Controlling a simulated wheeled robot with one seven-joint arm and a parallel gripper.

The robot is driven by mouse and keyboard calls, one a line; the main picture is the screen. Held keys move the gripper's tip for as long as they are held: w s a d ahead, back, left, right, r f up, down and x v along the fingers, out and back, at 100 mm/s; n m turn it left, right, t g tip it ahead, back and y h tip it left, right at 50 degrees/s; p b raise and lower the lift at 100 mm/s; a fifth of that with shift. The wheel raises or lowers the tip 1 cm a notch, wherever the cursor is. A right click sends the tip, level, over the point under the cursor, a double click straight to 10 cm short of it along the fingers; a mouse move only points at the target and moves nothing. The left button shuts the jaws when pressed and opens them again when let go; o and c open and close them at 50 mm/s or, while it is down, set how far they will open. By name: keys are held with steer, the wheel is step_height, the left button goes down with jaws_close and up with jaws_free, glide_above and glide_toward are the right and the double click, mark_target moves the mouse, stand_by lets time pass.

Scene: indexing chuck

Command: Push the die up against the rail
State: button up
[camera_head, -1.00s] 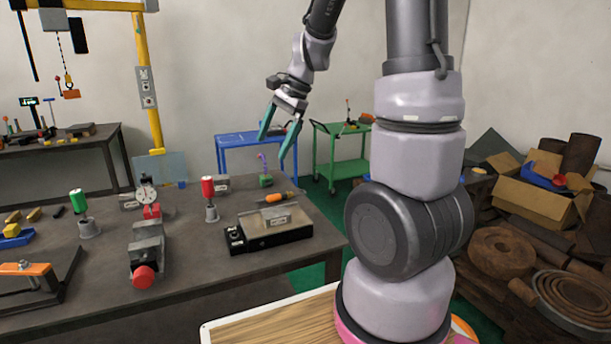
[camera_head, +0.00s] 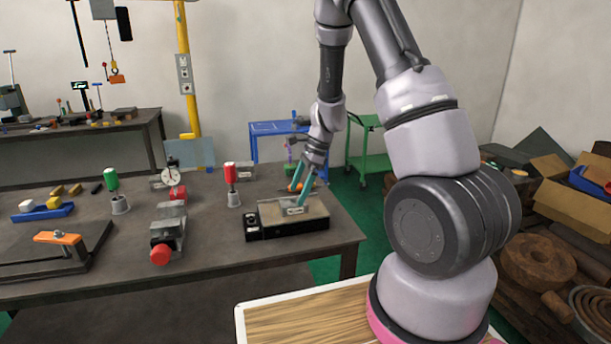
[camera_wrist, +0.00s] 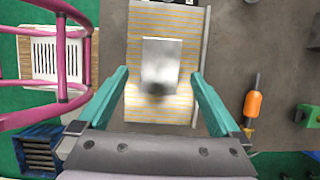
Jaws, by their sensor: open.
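The die is a grey metal block (camera_wrist: 160,62) on a yellow-striped plate (camera_wrist: 145,18) in the wrist view. In the head view the die (camera_head: 295,211) sits on top of a low black-sided fixture (camera_head: 285,229), partly hidden by my fingers. The rail, a thin grey strip (camera_wrist: 202,50), runs along the plate's right edge in the wrist view. A striped gap shows between die and rail. My gripper (camera_wrist: 160,75) is open, with one teal finger on each side of the die in the picture. It also shows above the fixture in the head view (camera_head: 305,188). Contact cannot be told.
An orange-handled tool (camera_wrist: 254,103) lies on the bench beyond the rail. A red-handled piece (camera_head: 232,185) stands left of the fixture, and a vise with a red knob (camera_head: 162,240) sits farther left. The bench front is mostly clear.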

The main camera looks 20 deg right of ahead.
mark_target(293, 201)
steer(key=shift+x, duration=1.65)
jaws_close()
